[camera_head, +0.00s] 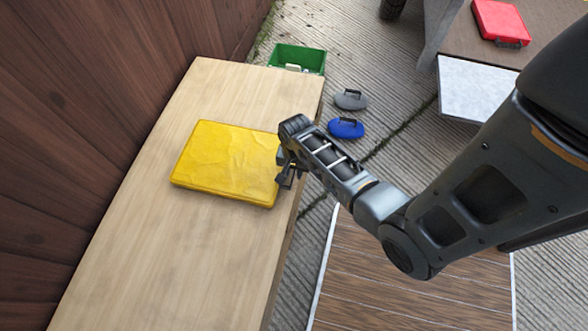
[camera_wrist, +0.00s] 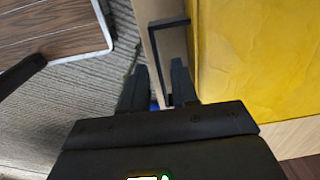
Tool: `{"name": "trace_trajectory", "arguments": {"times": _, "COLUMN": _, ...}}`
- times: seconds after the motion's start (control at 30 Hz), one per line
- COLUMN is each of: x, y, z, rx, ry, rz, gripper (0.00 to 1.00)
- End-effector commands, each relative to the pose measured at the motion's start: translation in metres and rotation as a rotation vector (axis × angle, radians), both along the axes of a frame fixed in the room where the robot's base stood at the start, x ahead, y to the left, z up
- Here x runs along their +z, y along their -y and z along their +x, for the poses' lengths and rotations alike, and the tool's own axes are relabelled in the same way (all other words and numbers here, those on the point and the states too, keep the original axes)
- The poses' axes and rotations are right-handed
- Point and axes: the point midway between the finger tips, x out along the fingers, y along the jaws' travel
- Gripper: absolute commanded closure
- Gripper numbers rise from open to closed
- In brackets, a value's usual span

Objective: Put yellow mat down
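The yellow mat (camera_head: 226,160) is a thick, creased slab lying flat on the light wooden table. In the wrist view, its yellow face (camera_wrist: 262,60) fills the upper right, and a thin black handle (camera_wrist: 151,45) sticks out from its edge. My gripper (camera_wrist: 158,75) is at the mat's right edge in the head view, over the table's right side. Its two fingers stand apart with the handle's bar between them, and a gap shows beside the bar. In the head view, my gripper hides the handle.
The wooden table (camera_head: 150,255) has bare room in front of and behind the mat. A dark plank wall (camera_head: 95,90) runs along its left. A green bin (camera_head: 297,57) stands beyond its far end. Grey (camera_head: 351,99) and blue (camera_head: 345,128) handled pads lie on the ground. A red case (camera_head: 500,20) is at upper right.

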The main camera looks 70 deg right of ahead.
Motion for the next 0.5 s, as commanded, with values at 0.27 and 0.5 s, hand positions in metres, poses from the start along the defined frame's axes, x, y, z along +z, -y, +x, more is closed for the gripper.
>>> {"name": "trace_trajectory", "arguments": {"times": 0.27, "x": 0.002, "y": 0.0, "z": 0.0, "rx": 0.0, "ry": 0.0, "rz": 0.0, "gripper": 0.7}}
{"name": "trace_trajectory", "arguments": {"times": 0.5, "x": 0.032, "y": 0.0, "z": 0.0, "rx": 0.001, "ry": 0.002, "rz": -0.002, "gripper": 0.7}}
